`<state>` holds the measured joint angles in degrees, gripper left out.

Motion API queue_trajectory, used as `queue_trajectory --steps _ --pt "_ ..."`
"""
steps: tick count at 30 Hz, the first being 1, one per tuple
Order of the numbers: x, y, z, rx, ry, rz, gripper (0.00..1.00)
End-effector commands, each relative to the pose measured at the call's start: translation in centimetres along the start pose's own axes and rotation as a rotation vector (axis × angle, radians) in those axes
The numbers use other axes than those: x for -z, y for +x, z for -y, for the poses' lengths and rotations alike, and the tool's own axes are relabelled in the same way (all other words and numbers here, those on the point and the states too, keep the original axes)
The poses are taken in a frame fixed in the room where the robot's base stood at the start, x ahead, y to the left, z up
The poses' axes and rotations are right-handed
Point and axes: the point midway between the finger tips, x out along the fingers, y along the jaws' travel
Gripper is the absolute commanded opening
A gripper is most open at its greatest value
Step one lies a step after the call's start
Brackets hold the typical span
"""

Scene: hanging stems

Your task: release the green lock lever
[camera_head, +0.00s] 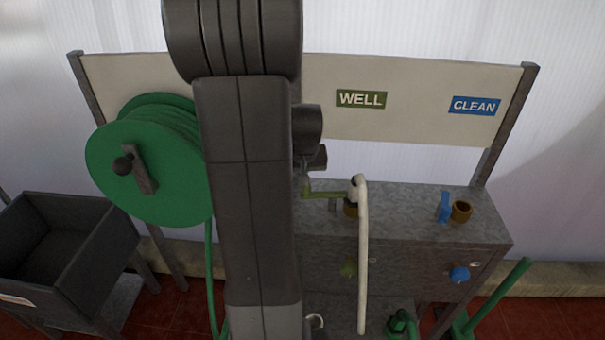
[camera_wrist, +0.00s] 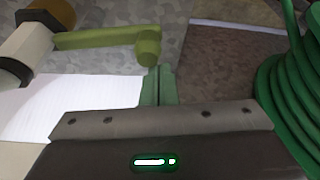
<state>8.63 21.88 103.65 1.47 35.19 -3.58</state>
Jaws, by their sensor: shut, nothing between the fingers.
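The green lock lever (camera_head: 326,195) is olive and sticks out to the left from the brass coupling (camera_head: 351,210) under the WELL sign. It also shows in the wrist view (camera_wrist: 105,38), running from the fitting at upper left to a rounded knob end. A white hose (camera_head: 362,260) hangs from that coupling. My gripper (camera_wrist: 157,72) is shut and empty, its fingertips right beside the lever's knob end. I cannot tell whether they touch it. In the head view my arm hides most of the gripper.
A blue lever (camera_head: 444,207) and an open brass outlet (camera_head: 461,211) stand on the right of the metal bench (camera_head: 405,226), under the CLEAN sign (camera_head: 474,105). A green hose reel (camera_head: 145,175) is at left, above a grey bin (camera_head: 100,245). Wrist view shows coiled green hose (camera_wrist: 285,100) at right.

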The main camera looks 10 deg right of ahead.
Motion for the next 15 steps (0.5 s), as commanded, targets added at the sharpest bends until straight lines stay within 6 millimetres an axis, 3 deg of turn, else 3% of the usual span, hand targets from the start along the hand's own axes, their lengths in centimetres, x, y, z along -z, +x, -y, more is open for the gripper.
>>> queue_trajectory --steps 15 --pt "-3.8 -1.0 -0.1 0.152 -0.432 -0.003 0.00"
